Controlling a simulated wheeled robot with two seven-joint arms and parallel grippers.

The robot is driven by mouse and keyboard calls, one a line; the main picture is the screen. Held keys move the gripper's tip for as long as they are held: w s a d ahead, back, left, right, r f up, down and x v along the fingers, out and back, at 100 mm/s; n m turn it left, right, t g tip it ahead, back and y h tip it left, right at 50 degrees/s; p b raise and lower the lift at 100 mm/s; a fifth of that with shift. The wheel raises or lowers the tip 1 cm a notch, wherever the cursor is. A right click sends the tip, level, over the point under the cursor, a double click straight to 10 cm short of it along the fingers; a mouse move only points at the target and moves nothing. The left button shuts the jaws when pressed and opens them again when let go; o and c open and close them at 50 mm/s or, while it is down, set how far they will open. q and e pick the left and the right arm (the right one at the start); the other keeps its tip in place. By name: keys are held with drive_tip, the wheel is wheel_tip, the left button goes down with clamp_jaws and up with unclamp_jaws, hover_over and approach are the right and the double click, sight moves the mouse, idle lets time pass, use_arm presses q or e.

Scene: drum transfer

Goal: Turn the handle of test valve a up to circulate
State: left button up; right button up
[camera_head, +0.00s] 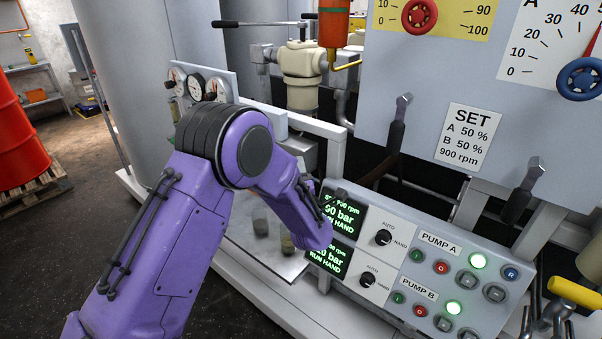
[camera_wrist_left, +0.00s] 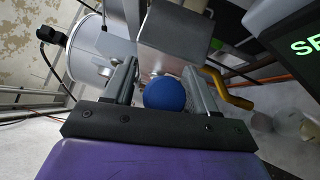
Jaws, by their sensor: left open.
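A round blue knob (camera_wrist_left: 165,94) shows in the left wrist view, in front of a grey metal block (camera_wrist_left: 175,38). It may be the end of the handle of test valve a; no label shows on it. My left gripper (camera_wrist_left: 161,78) is open, with one finger on each side of the knob. I cannot tell whether the fingers touch it. In the head view my purple left arm reaches down in front of the pump panel, and its wrist hides the knob and most of the fingers. My right gripper is not in view.
The pump control panel (camera_head: 425,262) lies close right of my left wrist. Several gauges (camera_head: 197,87) stand behind the arm. A yellow bent bar (camera_wrist_left: 232,92) is right of the fingers. A SET sign (camera_head: 467,138) and two dark levers (camera_head: 396,135) are at the right.

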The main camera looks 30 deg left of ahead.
use_arm(q)
clamp_jaws()
